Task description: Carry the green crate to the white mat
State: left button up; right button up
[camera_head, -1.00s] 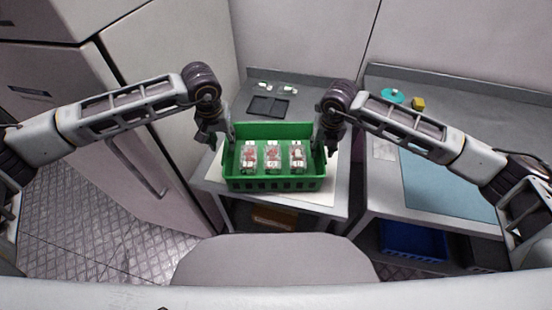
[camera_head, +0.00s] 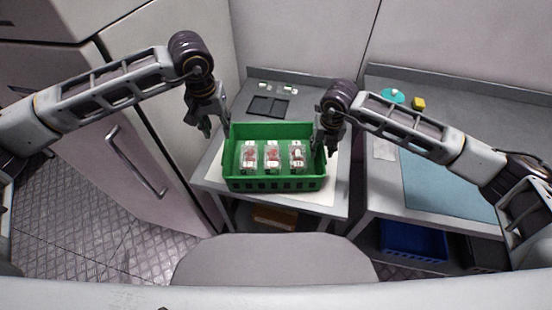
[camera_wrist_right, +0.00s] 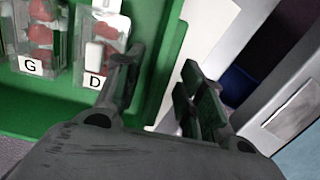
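The green crate (camera_head: 274,184) stands on the white mat (camera_head: 300,199) on the left table, covering most of it. It holds three clear berry boxes (camera_head: 272,157) in a row. My left gripper (camera_head: 217,129) is open and empty, above and left of the crate's left wall, apart from it. My right gripper (camera_head: 325,148) is at the crate's right wall. In the right wrist view, its fingers (camera_wrist_right: 160,85) are spread, one on the inner side and one on the outer side of the green wall (camera_wrist_right: 165,55).
A dark tray (camera_head: 268,106) and small labelled items (camera_head: 276,88) lie behind the crate.

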jog(key=shift+r, duration=0.1)
notch_tip(320, 180, up, 12)
jog(key=s, duration=0.1)
jog(key=shift+s, duration=0.4)
jog(key=shift+s+f, duration=0.1)
jog(key=shift+f, duration=0.15)
dwell(0.6)
